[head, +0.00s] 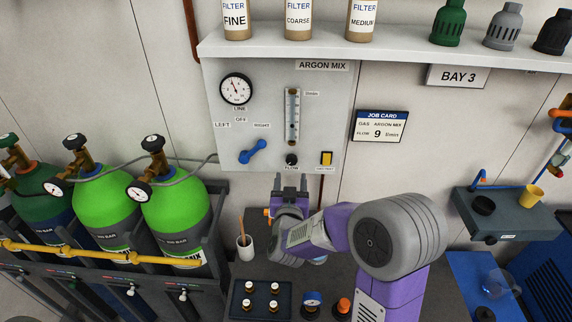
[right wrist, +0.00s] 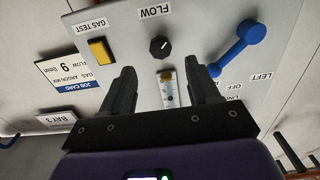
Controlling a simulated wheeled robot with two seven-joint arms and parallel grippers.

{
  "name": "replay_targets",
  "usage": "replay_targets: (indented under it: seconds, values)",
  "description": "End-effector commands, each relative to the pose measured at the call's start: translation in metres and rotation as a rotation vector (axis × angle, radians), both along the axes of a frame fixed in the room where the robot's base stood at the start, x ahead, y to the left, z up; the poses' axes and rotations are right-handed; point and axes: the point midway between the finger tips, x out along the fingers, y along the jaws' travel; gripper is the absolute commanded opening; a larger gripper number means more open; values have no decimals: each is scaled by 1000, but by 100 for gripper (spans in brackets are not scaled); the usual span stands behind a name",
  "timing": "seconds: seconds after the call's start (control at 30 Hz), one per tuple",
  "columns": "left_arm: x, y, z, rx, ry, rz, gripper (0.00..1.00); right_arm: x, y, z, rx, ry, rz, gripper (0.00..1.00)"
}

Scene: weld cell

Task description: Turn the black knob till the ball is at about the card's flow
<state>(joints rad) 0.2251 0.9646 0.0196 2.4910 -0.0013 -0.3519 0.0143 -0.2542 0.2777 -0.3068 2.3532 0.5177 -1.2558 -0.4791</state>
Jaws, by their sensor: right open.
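The black knob (head: 291,159) labelled FLOW sits low on the grey ARGON MIX panel. It shows in the right wrist view (right wrist: 161,48) with a pale mark on its face. Above it in the head view is the flow tube (head: 292,117); the ball's height is too small to read. The job card (head: 380,126) reads ARGON MIX, flow 9 l/min. My right gripper (head: 290,183) is open and empty, just below the knob in the head view. In the wrist view its fingers (right wrist: 165,88) stand apart, with the knob beyond them, not touched. My left gripper is not in view.
A blue lever (head: 253,151) is left of the knob, its handle slanting toward RIGHT. A yellow gas-test switch (head: 326,158) is on the right. A line gauge (head: 236,89) is above. Green cylinders (head: 175,215) stand left; a cup (head: 245,248) and bottle tray (head: 236,307) are below.

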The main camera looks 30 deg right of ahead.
Motion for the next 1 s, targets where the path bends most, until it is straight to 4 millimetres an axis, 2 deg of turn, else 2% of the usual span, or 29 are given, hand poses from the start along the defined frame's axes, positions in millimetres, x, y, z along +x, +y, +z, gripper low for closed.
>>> replay_targets:
  seconds: [0.4, 0.6, 0.83, 1.0]
  values:
    - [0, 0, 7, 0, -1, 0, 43, 51, -31, 0, -1, 2, 0, 61]
    - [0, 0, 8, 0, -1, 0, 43, 60, -36, 0, 0, 2, 3, 61]
    - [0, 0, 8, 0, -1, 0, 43, 60, -36, 0, 0, 2, 3, 61]
    - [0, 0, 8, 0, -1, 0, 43, 60, -36, 0, 2, 3, 3, 35]
